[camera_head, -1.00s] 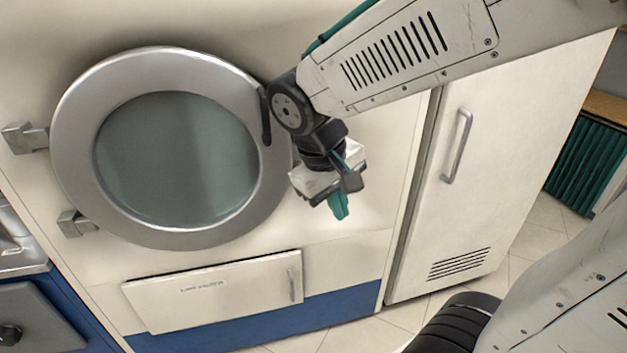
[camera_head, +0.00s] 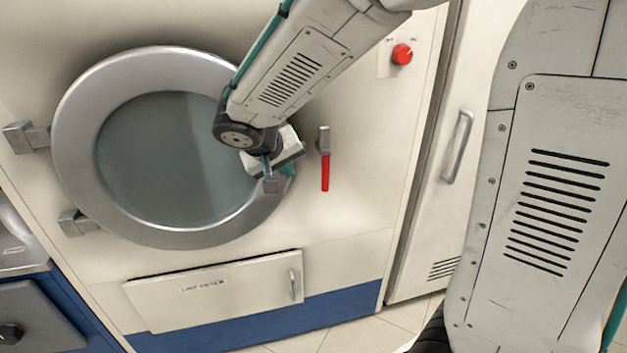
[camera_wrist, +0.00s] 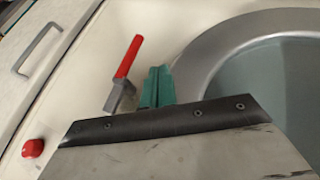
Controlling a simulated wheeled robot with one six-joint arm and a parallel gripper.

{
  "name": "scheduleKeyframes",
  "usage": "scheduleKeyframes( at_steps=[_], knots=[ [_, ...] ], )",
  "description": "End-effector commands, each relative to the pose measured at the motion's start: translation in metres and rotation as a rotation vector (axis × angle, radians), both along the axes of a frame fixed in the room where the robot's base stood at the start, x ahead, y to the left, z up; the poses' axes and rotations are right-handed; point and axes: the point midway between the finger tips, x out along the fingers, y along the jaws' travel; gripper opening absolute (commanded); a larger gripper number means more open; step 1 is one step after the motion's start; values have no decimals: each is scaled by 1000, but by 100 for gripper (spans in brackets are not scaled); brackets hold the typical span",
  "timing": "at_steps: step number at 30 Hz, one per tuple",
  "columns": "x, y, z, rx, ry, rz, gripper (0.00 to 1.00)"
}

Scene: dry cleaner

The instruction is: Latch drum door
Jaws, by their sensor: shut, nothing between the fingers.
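The round drum door (camera_head: 75,165) has a wide metal ring and a dark glass pane. It looks flush with the cream machine front, hinged on the left. A latch lever with a red handle (camera_head: 325,172) hangs pointing down from a grey pivot, just right of the door ring. In the wrist view the red lever (camera_wrist: 128,57) and the door ring (camera_wrist: 205,50) lie beyond the gripper. My gripper (camera_head: 280,178) is shut and empty, with teal fingertips, in front of the ring's right edge and left of the lever. Its fingertips (camera_wrist: 158,85) appear apart from the lever.
A red knob (camera_head: 401,54) sits on the panel at upper right and also shows in the wrist view (camera_wrist: 33,148). A lower flap (camera_head: 225,290) with a handle is below the door. A tall cabinet handle (camera_head: 458,147) stands at right.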

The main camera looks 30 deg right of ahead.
Motion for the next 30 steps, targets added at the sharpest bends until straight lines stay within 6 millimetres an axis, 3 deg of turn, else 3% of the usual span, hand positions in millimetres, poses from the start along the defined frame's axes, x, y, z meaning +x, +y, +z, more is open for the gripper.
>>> scheduleKeyframes(
  at_steps=[8,19,24,30],
  knots=[
    [8,-13,-20,-2,5,-3,0],
    [35,-51,-83,-1,6,-2,0],
    [34,-76,-80,0,0,-4,0],
    [33,-88,-80,-1,2,0,0]
  ],
)
